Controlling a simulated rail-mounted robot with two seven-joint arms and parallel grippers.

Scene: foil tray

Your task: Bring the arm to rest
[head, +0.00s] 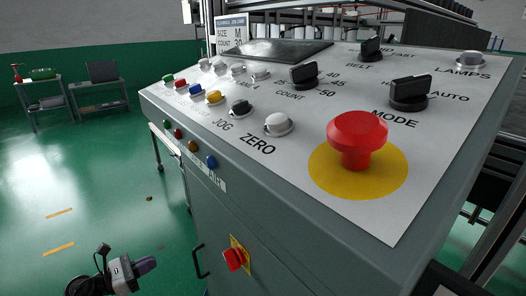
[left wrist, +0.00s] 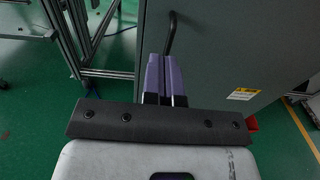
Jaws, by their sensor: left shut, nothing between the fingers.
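My left gripper (head: 147,264) is low at the bottom of the head view, left of the grey control cabinet (head: 290,240). Its purple fingers are together with nothing between them, and they also show in the left wrist view (left wrist: 163,75). In the head view there is a gap of floor between the fingertips and the cabinet's black door handle (head: 198,262). In the left wrist view the handle (left wrist: 171,32) shows just beyond the fingertips. My right gripper is in neither view.
The panel on top of the cabinet carries a red mushroom button (head: 357,135), black knobs and several coloured buttons. A red rotary switch (head: 233,259) sticks out beside the handle. A metal frame (left wrist: 75,40) stands left of the cabinet. Open green floor (head: 70,190) lies to the left.

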